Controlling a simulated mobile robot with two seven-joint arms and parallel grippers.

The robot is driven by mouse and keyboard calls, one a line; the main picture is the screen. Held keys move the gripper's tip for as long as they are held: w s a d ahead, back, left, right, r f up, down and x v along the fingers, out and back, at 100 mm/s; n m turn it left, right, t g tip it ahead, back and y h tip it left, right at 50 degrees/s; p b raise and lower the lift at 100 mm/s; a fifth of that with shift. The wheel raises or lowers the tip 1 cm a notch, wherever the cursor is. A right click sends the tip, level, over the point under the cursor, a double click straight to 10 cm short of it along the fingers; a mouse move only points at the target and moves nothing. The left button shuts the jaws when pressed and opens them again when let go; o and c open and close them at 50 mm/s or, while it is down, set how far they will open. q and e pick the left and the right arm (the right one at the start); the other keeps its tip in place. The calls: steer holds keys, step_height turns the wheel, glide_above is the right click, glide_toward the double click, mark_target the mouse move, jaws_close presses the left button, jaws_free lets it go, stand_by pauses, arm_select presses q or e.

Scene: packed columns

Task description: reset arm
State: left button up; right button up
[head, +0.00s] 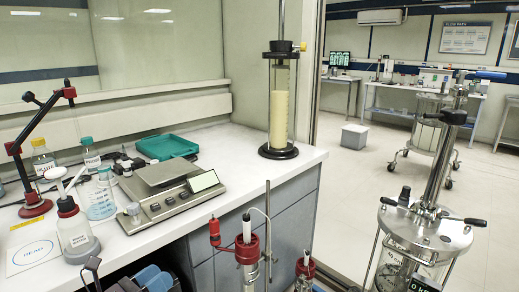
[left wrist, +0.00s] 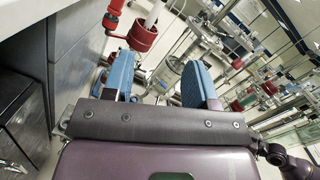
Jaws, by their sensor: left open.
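My left gripper (head: 150,277) shows at the bottom edge of the head view, low in front of the white bench. Its two blue fingers also show in the left wrist view (left wrist: 158,62), standing apart with nothing held between them. Behind the fingers, the wrist view shows floor and blurred glass and metal fittings. The rest of my left arm is mostly out of frame. My right gripper is in neither view.
A red clamp ring (left wrist: 140,35) lies beyond the left finger. The white bench (head: 225,150) carries a balance (head: 170,190), a green tray (head: 167,147), bottles and a packed column (head: 279,110). Red-capped columns (head: 247,250) stand before it. A steel-lidded vessel (head: 425,230) stands right.

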arm_select(q)
steer(key=s+a+f+n+t+y, duration=0.1)
steer(key=s+a+f+n+y, duration=0.15)
steer(key=n, duration=0.65)
steer(key=s+a+f+n+t+y+p, duration=0.15)
steer(key=n+y, duration=0.25)
steer(key=n, duration=0.5)
steer(key=s+a+f+n+y, duration=0.1)
steer(key=a+f+n+y, duration=0.15)
steer(key=n, duration=0.65)
steer(key=s+f+n+g+y+p, duration=0.1)
steer(key=s+f+n+g, duration=0.2)
steer(key=s, duration=0.7)
steer(key=s+d+f+n+g+y, duration=0.1)
steer(key=s+f+n+g+y, duration=0.1)
steer(key=s+f+n, duration=0.6)
steer(key=s+f+g, duration=0.1)
steer(key=s+f, duration=0.1)
steer(key=s, duration=0.1)
steer(key=shift+p, duration=0.4)
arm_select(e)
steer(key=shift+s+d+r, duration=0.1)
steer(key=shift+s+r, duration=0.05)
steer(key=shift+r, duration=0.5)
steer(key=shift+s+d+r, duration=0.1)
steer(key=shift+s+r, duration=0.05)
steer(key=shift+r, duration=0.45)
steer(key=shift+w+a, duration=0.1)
